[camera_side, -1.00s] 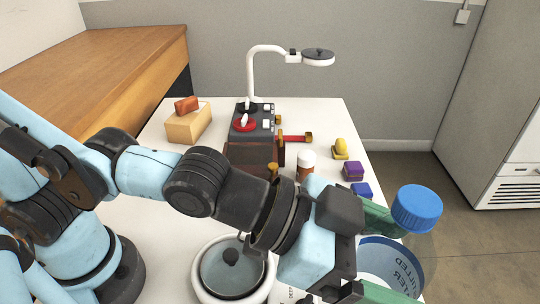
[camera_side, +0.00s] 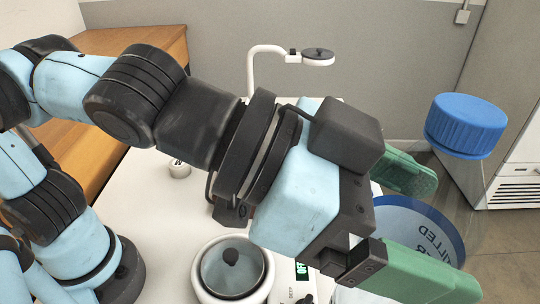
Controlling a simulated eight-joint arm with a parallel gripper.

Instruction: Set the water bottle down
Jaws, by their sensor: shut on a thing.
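The water bottle (camera_side: 428,238) is clear, with a blue screw cap (camera_side: 466,126) and a blue-edged label; it is upright at the right. My gripper (camera_side: 420,226) has green fingers, one behind the bottle and one on the near side. It is shut on the bottle below the cap and holds it up close to the camera. The bottle's lower part runs out of the picture at the bottom, and the near finger covers part of it.
A white cooker (camera_side: 198,277) with a glass lid and a lit display stands on the white table (camera_side: 155,215) below my arm. A white lamp (camera_side: 318,57) stands at the back. My arm hides most of the other table items. A grey cabinet (camera_side: 505,90) stands at the right.

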